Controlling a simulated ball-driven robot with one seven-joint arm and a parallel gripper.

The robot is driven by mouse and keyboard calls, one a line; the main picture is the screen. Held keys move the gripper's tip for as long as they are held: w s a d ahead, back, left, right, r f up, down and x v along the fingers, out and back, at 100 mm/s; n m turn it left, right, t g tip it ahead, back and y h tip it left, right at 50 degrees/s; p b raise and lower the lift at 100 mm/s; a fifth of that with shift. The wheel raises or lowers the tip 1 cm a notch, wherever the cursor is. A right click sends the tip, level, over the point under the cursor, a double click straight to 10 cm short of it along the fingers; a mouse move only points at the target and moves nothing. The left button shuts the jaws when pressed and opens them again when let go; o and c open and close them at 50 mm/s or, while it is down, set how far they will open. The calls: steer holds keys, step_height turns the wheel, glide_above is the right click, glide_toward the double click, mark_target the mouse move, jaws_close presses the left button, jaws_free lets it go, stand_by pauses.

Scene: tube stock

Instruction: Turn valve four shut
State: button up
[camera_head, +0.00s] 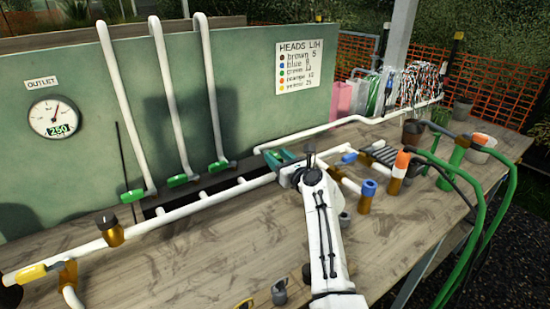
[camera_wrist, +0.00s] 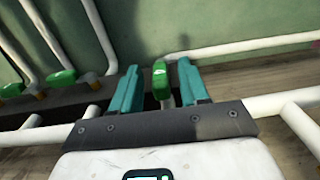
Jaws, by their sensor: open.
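Several green valve handles sit low along the green panel. Three show left of my arm in the head view: left (camera_head: 132,195), middle (camera_head: 182,180) and right (camera_head: 222,165). A further green handle (camera_wrist: 161,82), the rightmost, stands between the teal fingers of my gripper (camera_wrist: 158,66) in the wrist view. It points away from the wrist camera, and the jaws are open with gaps on both sides of it. In the head view my gripper (camera_head: 276,158) reaches the manifold's far end, and its fingers mostly hide that handle. I see no valve numbers.
A white manifold pipe (camera_head: 200,204) runs along the bench (camera_head: 190,262). An outlet gauge (camera_head: 53,117) reads 250. Blue-capped (camera_head: 368,188) and orange-capped (camera_head: 400,170) fittings and green hoses (camera_head: 492,228) crowd the right.

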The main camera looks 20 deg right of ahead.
steer(key=shift+x, duration=1)
jaws_close()
